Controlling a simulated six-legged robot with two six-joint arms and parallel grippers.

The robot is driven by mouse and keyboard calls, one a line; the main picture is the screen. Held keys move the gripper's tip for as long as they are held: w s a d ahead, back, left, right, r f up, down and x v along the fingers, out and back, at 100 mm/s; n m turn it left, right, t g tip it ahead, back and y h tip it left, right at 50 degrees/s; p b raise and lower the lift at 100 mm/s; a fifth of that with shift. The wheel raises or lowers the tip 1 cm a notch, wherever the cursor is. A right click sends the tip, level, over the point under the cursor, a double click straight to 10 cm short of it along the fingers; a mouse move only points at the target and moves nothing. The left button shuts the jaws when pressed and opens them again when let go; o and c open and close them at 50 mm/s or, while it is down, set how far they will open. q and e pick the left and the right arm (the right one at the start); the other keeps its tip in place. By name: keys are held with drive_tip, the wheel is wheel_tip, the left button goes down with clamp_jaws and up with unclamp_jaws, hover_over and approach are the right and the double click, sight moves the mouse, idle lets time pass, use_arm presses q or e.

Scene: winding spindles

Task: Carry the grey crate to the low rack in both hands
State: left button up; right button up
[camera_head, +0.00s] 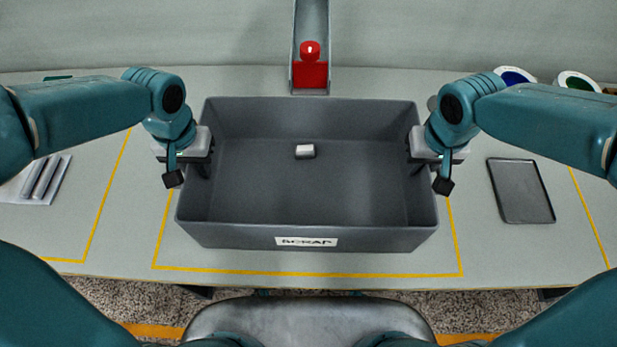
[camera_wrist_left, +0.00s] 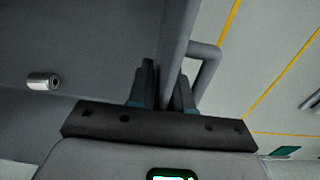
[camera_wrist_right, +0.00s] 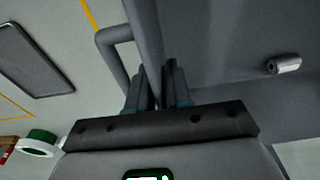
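The grey crate (camera_head: 310,220) stands in the middle of the bench in the head view, with a label reading "SCRAP" on its front wall. A small pale metal cylinder (camera_head: 305,151) lies inside it; it also shows in the left wrist view (camera_wrist_left: 43,81) and the right wrist view (camera_wrist_right: 283,64). My left gripper (camera_head: 203,165) is shut on the crate's left wall, one finger on each side of the rim. My right gripper (camera_head: 413,165) is shut on the right wall the same way. The low rack is not seen.
A yellow outline (camera_head: 310,272) surrounds the crate on the bench. A dark flat tray (camera_head: 521,190) lies to the right. A grey slotted block (camera_head: 40,181) lies to the left. A red object (camera_head: 310,72) sits in a channel behind the crate. Rolls (camera_head: 515,76) stand at back right.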

use_arm(q)
drive_tip(key=shift+f, duration=0.35)
use_arm(e)
drive_tip(key=shift+f, duration=0.3)
use_arm(q)
clamp_jaws()
use_arm(e)
clamp_jaws()
use_arm(q)
drive_tip(key=shift+r, duration=0.15)
use_arm(e)
drive_tip(key=shift+r, duration=0.1)
idle(0.5)
